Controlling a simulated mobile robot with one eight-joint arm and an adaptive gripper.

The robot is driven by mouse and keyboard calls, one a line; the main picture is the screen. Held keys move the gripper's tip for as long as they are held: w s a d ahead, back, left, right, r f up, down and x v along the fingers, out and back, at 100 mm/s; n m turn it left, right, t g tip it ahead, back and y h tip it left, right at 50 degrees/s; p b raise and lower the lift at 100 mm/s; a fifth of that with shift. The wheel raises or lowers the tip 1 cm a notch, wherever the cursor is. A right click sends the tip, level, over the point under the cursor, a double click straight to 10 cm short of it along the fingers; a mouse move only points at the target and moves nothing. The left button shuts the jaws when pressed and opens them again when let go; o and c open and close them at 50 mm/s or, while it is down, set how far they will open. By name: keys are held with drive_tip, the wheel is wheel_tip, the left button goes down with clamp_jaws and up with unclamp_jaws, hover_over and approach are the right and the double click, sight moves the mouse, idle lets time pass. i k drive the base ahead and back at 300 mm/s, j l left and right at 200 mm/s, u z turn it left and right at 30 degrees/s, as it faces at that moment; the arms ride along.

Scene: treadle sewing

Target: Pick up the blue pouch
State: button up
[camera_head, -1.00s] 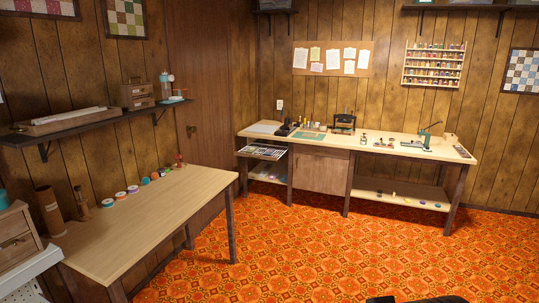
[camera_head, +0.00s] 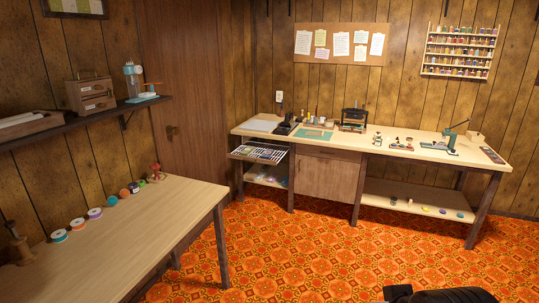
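I cannot make out a blue pouch for certain. Several small coloured items (camera_head: 427,209) lie on the right lower shelf of the far workbench, too small to identify. A few pale and bluish items (camera_head: 271,180) lie on its left lower shelf, partly in shadow. A dark part of my own body shows at the bottom right edge. My gripper's fingers are not in view.
The far workbench (camera_head: 405,146) carries tools and a green mat (camera_head: 313,134). An open drawer tray (camera_head: 258,152) sticks out at its left. A wooden table (camera_head: 130,222) with thread spools stands at the near left. The orange patterned floor (camera_head: 300,250) between is clear.

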sight(264, 156)
drive_tip(key=i, duration=0.75)
drive_tip(key=i+u, duration=0.1)
drive_tip(key=i, duration=0.7)
drive_tip(key=i+l, duration=0.15)
drive_tip(key=i, duration=0.6)
drive_tip(key=i+l+u, duration=0.15)
drive_tip(key=i+u, duration=0.35)
drive_tip(key=i+l+u, duration=0.45)
drive_tip(key=i, duration=0.15)
drive_tip(key=i+l+u, duration=0.5)
